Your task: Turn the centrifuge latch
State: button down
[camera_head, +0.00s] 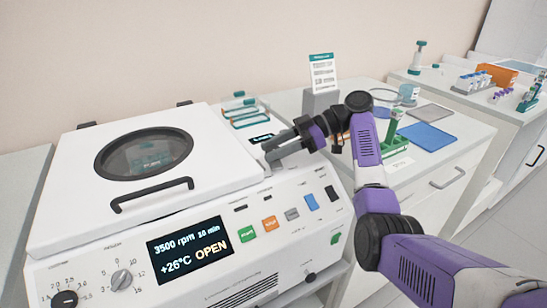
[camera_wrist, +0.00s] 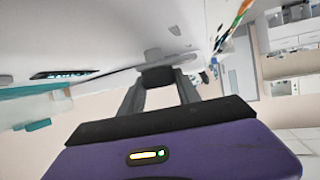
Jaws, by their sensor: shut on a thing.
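The white centrifuge (camera_head: 75,270) stands at the left in the head view. Its lid (camera_head: 225,150) with a round dark window looks lowered, and the display (camera_head: 187,251) reads OPEN. My gripper (camera_head: 276,152) reaches in from the right to the lid's right edge. In the wrist view its two grey fingers are shut on a dark block, the latch (camera_wrist: 157,77), beside the white body. In the head view the fingers hide most of the latch, so its angle is hard to tell.
A dark lid handle (camera_head: 152,195) is at the lid's front. A teal-topped rack (camera_head: 243,110) and a sign (camera_head: 323,73) stand behind. A green rack (camera_head: 395,135) and a blue mat (camera_head: 427,136) lie on the right counter. An orange box (camera_head: 497,75) sits farther back.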

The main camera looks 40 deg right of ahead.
aim_at(274, 148)
jog(key=shift+n+g+y, duration=0.7)
jog(key=shift+n+g, duration=0.8)
jog(key=shift+g, duration=0.1)
jog(key=shift+a+f+n+g+y, duration=0.1)
jog(key=shift+n+g+y, duration=0.2)
jog(key=shift+n+g, duration=0.1)
jog(key=c, duration=0.9)
grip_release()
jog(key=shift+o, duration=0.2)
jog(key=v, duration=0.4)
jog(key=shift+d+r, duration=0.2)
jog(key=shift+d, duration=0.15)
jog(key=shift+s+d+f+b, duration=0.15)
jog(key=shift+d+b, duration=0.1)
jog(key=shift+b, duration=0.35)
jog(key=shift+d+b, duration=0.15)
jog(key=shift+b, duration=0.75)
